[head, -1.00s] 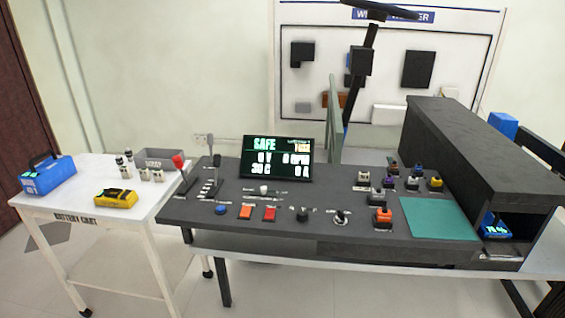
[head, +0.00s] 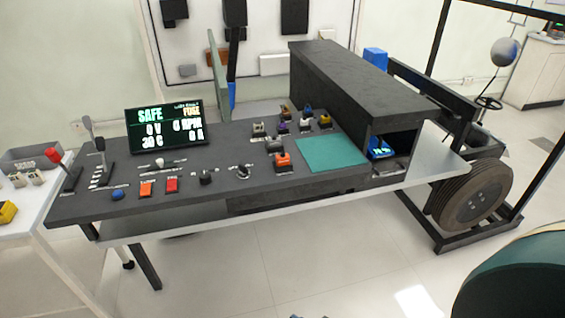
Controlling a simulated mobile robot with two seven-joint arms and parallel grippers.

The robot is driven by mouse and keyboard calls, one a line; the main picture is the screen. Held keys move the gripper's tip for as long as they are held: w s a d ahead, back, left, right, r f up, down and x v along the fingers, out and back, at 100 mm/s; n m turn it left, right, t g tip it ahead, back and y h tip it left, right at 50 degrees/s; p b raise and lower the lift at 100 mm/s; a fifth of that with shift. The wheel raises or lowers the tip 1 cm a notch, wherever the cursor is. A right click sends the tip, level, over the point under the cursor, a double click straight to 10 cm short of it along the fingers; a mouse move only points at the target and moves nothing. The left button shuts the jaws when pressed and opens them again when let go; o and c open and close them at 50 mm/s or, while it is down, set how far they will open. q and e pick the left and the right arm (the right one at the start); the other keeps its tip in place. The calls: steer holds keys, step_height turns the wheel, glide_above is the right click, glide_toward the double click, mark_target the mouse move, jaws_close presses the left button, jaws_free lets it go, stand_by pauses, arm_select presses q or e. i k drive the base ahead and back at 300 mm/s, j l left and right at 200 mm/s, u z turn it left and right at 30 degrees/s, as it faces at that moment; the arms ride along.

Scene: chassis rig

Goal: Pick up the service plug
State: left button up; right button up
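An orange-handled plug on a dark base (head: 283,161) sits on the dark console (head: 225,175), just left of the green mat (head: 330,153). It looks like the service plug, but its label is too small to read. Several smaller connectors with coloured tops, among them a yellow one (head: 325,121) and a purple one (head: 282,127), stand behind it. Neither of my grippers can be made out.
A screen (head: 165,127) reading SAFE stands at the console's back left. A dark raised housing (head: 350,85) rises on the right, with a blue unit (head: 380,148) in its opening. A wheel (head: 475,195) stands further right. The floor in front is clear.

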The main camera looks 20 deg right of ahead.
mark_target(282, 159)
steer(key=l+u, duration=0.2)
steer(key=l, duration=1.25)
steer(key=i+l+u, duration=0.15)
steer(key=l, duration=1)
steer(key=i+l, duration=0.45)
steer(key=i, duration=0.15)
